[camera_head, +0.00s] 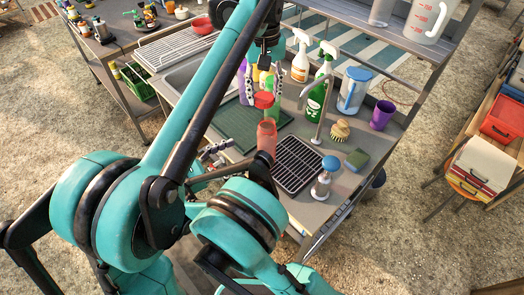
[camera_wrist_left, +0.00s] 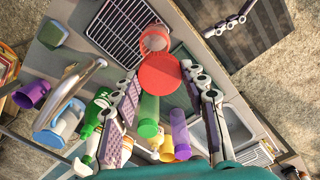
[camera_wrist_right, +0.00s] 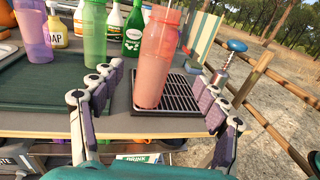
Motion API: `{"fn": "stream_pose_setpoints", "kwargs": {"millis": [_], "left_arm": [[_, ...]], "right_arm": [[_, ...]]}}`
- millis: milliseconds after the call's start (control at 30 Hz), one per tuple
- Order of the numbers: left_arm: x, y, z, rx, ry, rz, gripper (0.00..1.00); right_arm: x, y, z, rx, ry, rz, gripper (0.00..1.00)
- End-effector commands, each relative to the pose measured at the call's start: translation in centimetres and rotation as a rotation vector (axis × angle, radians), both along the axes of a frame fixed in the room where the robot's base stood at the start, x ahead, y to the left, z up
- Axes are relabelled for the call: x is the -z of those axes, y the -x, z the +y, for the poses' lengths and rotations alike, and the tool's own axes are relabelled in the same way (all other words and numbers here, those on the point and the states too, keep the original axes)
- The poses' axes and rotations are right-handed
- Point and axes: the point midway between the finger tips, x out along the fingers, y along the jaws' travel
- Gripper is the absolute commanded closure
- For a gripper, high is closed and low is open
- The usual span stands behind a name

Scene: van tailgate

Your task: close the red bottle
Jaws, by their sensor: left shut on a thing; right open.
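The red bottle (camera_head: 266,138) is translucent and stands upright and uncapped at the left edge of a black rack. In the right wrist view the bottle (camera_wrist_right: 157,55) stands between the spread fingers of my right gripper (camera_wrist_right: 158,88), which is open. My left gripper (camera_head: 264,84) is shut on the round red lid (camera_head: 263,101). In the left wrist view the lid (camera_wrist_left: 158,75) is between the fingertips, and the bottle's open mouth (camera_wrist_left: 155,41) shows just beyond it. The lid is apart from the bottle.
Green (camera_wrist_right: 96,30) and purple (camera_wrist_right: 33,30) bottles stand close by, with spray bottles (camera_head: 301,60) behind. The black rack (camera_head: 299,163), tap (camera_head: 319,120), brush (camera_head: 340,130), sponge (camera_head: 357,159) and blue-topped dispenser (camera_head: 322,184) lie to the right. A green mat (camera_head: 232,128) is left.

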Motion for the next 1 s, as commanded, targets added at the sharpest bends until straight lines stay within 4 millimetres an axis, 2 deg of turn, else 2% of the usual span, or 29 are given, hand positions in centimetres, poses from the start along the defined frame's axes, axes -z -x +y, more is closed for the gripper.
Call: {"fn": "stream_pose_setpoints", "kwargs": {"millis": [33, 133, 533, 667, 1000], "left_arm": [[0.0, 0.6, -0.8, 0.009, 0.0, 0.0, 0.65], [-0.3, 1.0, -1.3, 0.011, 0.0, 0.0, 0.65], [-0.4, 1.0, -1.3, 0.011, 0.0, 0.0, 0.65], [-0.4, 1.0, -1.3, 0.011, 0.0, 0.0, 0.65], [-0.3, 1.0, -1.3, 0.011, 0.0, 0.0, 0.65]], "right_arm": [[0.5, 0.1, 0.4, -0.006, 0.01, -0.015, 0.26], [0.4, 0.1, 0.7, -0.009, 0.02, -0.031, 0.26], [0.2, -0.2, 0.2, -0.008, 0.019, -0.031, 0.26], [0.2, -1.1, -1.2, -0.006, 0.018, -0.03, 0.26], [0.2, -4.7, -6.5, -0.006, 0.018, -0.03, 0.26]]}}
